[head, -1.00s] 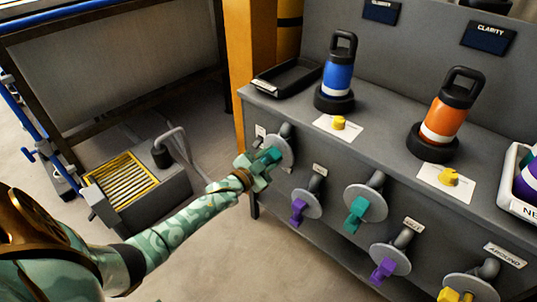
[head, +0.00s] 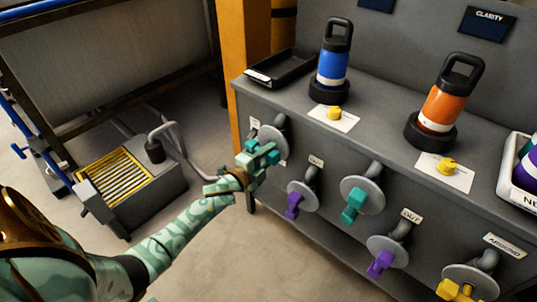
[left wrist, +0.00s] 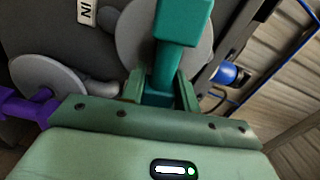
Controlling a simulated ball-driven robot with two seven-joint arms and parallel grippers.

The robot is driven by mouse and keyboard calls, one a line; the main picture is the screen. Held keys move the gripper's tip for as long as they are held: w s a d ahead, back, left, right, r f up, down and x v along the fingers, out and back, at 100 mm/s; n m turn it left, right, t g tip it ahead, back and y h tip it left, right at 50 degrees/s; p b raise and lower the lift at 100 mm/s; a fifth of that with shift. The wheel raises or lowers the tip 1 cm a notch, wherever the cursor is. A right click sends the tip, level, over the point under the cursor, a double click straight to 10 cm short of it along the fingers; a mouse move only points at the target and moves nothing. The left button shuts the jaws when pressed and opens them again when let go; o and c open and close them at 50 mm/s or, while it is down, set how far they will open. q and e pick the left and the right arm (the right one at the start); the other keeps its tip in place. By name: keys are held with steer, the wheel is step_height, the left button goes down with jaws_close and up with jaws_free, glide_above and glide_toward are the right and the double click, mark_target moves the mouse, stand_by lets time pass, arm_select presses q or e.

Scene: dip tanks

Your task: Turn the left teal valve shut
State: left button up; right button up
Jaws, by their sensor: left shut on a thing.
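The left teal valve (head: 273,157) is at the left end of the grey bench front, on a round grey disc. My left gripper (head: 257,163) is at this valve, shut on its teal handle. In the left wrist view the teal handle (left wrist: 178,24) stands up between my two green fingers (left wrist: 161,92), with the grey disc behind it. The fingers partly hide the handle in the head view. A second teal valve (head: 353,205) sits further right on the bench front, apart from my gripper. My right gripper is not in view.
Purple valves (head: 293,206) and a yellow valve (head: 455,290) sit on the same front; one purple valve (left wrist: 22,107) shows close beside my gripper in the wrist view. Blue (head: 333,62) and orange (head: 446,100) bottles stand on the bench. The floor left of the bench is partly clear.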

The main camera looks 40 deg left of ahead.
arm_select(q)
steer(key=shift+d+f+m, duration=0.15)
steer(key=shift+f+m, duration=0.2)
steer(key=shift+m, duration=0.35)
steer(key=shift+s, duration=0.1)
steer(key=o, duration=0.7)
steer(key=shift+o, duration=0.2)
steer(key=shift+r, duration=0.1)
